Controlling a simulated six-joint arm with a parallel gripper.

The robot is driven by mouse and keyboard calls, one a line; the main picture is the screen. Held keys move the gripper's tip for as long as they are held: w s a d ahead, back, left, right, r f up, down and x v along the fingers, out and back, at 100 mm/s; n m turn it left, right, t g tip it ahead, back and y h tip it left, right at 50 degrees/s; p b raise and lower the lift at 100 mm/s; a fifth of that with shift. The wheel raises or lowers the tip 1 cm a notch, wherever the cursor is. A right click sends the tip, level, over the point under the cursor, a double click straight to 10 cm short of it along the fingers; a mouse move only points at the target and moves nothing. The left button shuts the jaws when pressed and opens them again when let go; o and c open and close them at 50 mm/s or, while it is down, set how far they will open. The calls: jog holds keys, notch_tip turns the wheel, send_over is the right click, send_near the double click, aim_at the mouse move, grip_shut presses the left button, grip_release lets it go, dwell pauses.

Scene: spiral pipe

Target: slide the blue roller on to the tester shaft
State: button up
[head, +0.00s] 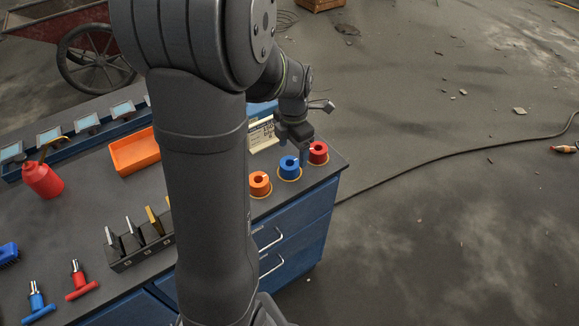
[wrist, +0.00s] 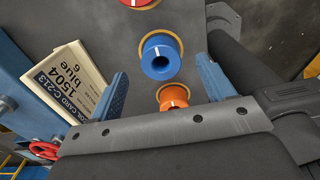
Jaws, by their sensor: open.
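The blue roller (head: 289,168) stands upright on a yellow ring at the bench's right end, between an orange roller (head: 260,185) and a red roller (head: 318,152). My gripper (head: 297,141) is just above and behind it. In the wrist view my gripper (wrist: 161,67) is open and empty. There the blue roller (wrist: 149,52) shows between and slightly beyond the fingertips, with its dark bore facing me; I see no finger touching it. I cannot make out the tester shaft for certain in either view.
An orange tray (head: 135,153), a red bottle (head: 42,180), a black rack (head: 140,245) and T-handled tools (head: 80,283) are on the bench. Its right edge is close to the rollers.

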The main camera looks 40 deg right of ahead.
aim_at(290, 162)
jog(key=shift+a+f, duration=0.15)
jog(key=shift+f, duration=0.75)
jog(key=shift+a+f, duration=0.2)
jog(key=shift+f, duration=0.7)
jog(key=shift+a+f, duration=0.15)
jog(key=shift+f, duration=0.75)
jog(key=shift+c, duration=0.2)
jog(key=c, duration=1.2)
jog(key=shift+o, duration=0.2)
jog(key=shift+r, duration=0.15)
